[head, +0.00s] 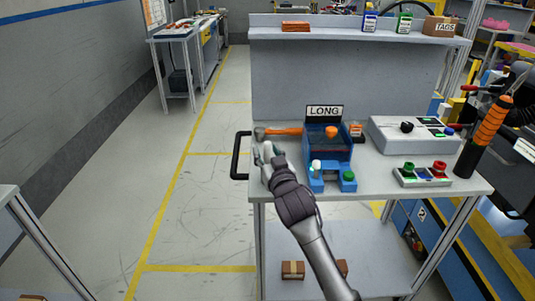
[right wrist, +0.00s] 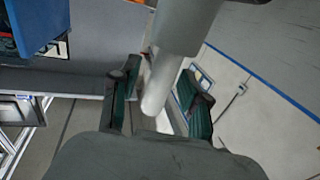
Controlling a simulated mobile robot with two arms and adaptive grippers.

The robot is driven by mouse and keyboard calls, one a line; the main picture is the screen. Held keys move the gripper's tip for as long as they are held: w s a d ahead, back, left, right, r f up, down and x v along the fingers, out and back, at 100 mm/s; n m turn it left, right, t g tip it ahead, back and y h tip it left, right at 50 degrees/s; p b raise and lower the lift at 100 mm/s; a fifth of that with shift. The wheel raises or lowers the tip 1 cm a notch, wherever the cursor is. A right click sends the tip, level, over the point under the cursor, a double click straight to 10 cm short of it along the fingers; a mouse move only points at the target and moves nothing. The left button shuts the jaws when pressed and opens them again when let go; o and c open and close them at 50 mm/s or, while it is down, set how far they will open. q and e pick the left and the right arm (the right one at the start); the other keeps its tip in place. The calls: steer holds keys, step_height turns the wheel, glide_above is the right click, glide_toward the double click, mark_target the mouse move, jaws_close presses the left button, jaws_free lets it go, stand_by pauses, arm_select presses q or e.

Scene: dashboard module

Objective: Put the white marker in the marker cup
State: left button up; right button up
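My right gripper (head: 266,153) is over the left end of the workbench (head: 365,185). Its two dark green fingers (right wrist: 157,85) stand apart in the right wrist view. A whitish, round-ended cylinder, likely the white marker (right wrist: 157,90), lies between them in that view, with a gap showing beside it. Its wider end runs out of the top of the picture. In the head view, a white bit shows at the gripper, but the fingers are too small there to judge contact. I cannot clearly make out a marker cup. My left gripper is out of view.
An orange-handled tool (head: 284,131) lies just behind my gripper. A grey control box (head: 400,139) and a black-orange tool (head: 484,135) are farther right.

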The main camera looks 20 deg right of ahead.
steer(key=s, duration=1.2)
step_height(320, 180, down, 22)
steer(key=a+n+g, duration=0.1)
steer(key=g, duration=0.3)
steer(key=s+f+g, duration=0.2)
steer(key=s+f, duration=0.2)
steer(key=f, duration=0.4)
steer(key=s+f+n+g+y, duration=0.1)
steer(key=s+f, duration=0.3)
steer(key=f, duration=0.3)
steer(key=s+f+g, duration=0.2)
steer(key=s+f, duration=0.1)
steer(key=f, duration=0.5)
steer(key=s+d+f+g, duration=0.1)
steer(key=s+f+g, duration=0.1)
steer(key=s+f, duration=0.5)
steer(key=s+d+f+g, duration=0.2)
steer(key=s+f, duration=0.4)
steer(key=s, duration=1.2)
steer(key=s+d+f+g, duration=0.1)
steer(key=s+f+g, duration=0.3)
steer(key=s+f, duration=0.3)
steer(key=s, duration=0.5)
steer(key=shift+s+d+f+n+h, duration=0.3)
steer(key=shift+s+d+f, duration=0.05)
steer(key=shift+s, duration=0.05)
step_height(320, 180, up, 6)
steer(key=p, duration=0.5)
steer(key=shift+f, duration=0.15)
